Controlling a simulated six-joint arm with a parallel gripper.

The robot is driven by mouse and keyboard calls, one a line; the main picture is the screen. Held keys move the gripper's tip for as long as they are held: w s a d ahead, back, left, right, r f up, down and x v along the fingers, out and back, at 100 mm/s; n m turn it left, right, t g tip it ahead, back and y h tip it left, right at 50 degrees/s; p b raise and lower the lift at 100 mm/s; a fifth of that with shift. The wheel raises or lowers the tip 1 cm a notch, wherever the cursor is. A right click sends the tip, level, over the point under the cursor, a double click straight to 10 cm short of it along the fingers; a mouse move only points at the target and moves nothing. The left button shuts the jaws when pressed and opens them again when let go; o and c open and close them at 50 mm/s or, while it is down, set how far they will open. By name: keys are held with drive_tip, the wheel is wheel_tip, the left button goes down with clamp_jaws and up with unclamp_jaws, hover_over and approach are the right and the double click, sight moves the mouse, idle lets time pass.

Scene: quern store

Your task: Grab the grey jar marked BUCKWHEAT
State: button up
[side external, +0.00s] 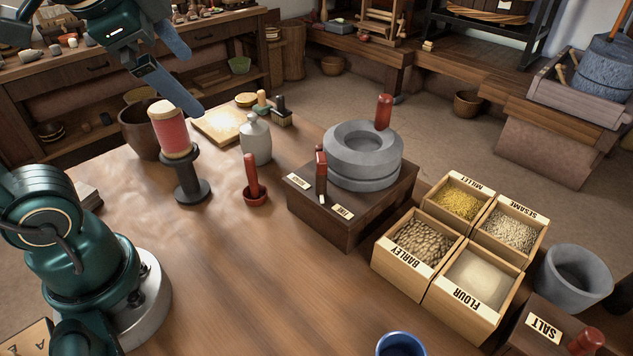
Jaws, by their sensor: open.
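I can read no BUCKWHEAT label in the side external view. A small grey jar with a narrow neck and knob-like top (256,140) stands upright on the table, left of the quern; no writing shows on its visible side. A wider open grey pot (573,278) stands at the right, also with no readable label. My gripper (190,82) is at the upper left, above the table. Its two blue-grey fingers are apart with nothing between them. It is left of the narrow-necked jar and higher up, not touching it.
A thread spool on a black stand (188,175) and a red-handled tool (253,185) stand near the narrow-necked jar. The stone quern (362,150) is on a dark base. Boxes marked MILLET, SESAME, BARLEY and FLOUR (453,298) stand right. The table's front middle is mostly clear.

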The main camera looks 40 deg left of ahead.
sight(258, 125)
drive_tip(key=w+a+r+m+t+y, duration=0.1)
drive_tip(key=w+a+m+t+y, duration=0.25)
drive_tip(key=m, duration=0.85)
drive_tip(key=w+a+m+t+y, duration=0.15)
drive_tip(key=w+a+m, duration=0.35)
drive_tip(key=m, duration=0.6)
wheel_tip(258, 125, down, 18)
drive_tip(key=w+d, duration=0.1)
drive_tip(key=shift+g, duration=0.3)
drive_tip(key=x, duration=0.6)
drive_tip(key=shift+w+a, duration=0.2)
drive_tip(key=shift+w, duration=0.1)
drive_tip(key=shift+d+x, duration=0.2)
drive_tip(key=shift+x, duration=2.4)
drive_tip(key=shift+w, duration=0.15)
clamp_jaws()
